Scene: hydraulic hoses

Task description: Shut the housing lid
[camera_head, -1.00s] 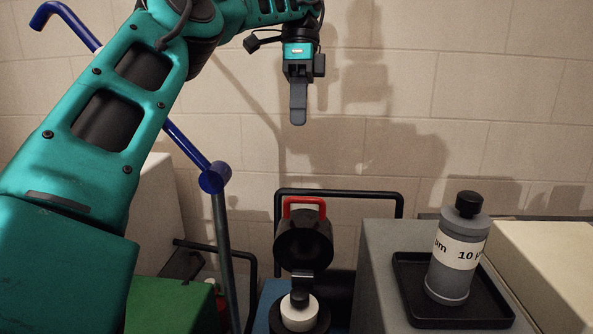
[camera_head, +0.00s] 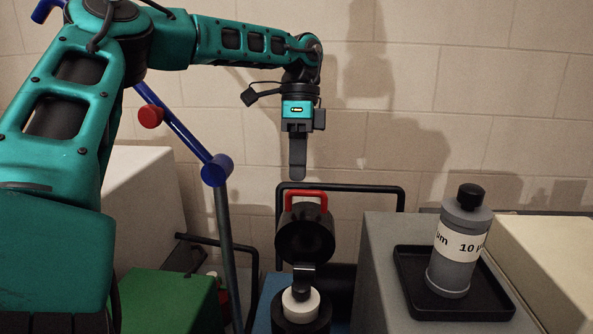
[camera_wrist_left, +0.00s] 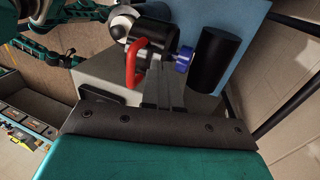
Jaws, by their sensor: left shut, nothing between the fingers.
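The housing lid (camera_head: 305,236) is a round black cap with a red handle (camera_head: 303,194). It stands open, tipped up on its hinge behind the housing (camera_head: 301,314), where a white round part (camera_head: 300,301) shows at the top. My left gripper (camera_head: 297,177) is shut and empty, pointing down, a little above and behind the red handle, apart from it. In the left wrist view the red handle (camera_wrist_left: 132,63) and the black lid (camera_wrist_left: 152,38) lie beyond the left fingertips (camera_wrist_left: 160,85). My right gripper is in neither view.
A grey bottle (camera_head: 460,245) with a black cap stands in a black tray (camera_head: 412,300) on a grey block (camera_head: 378,265) at the right. A black rail (camera_head: 350,188) runs behind the lid. A blue lever (camera_head: 180,128) on a grey post stands left, near a green block (camera_head: 165,300).

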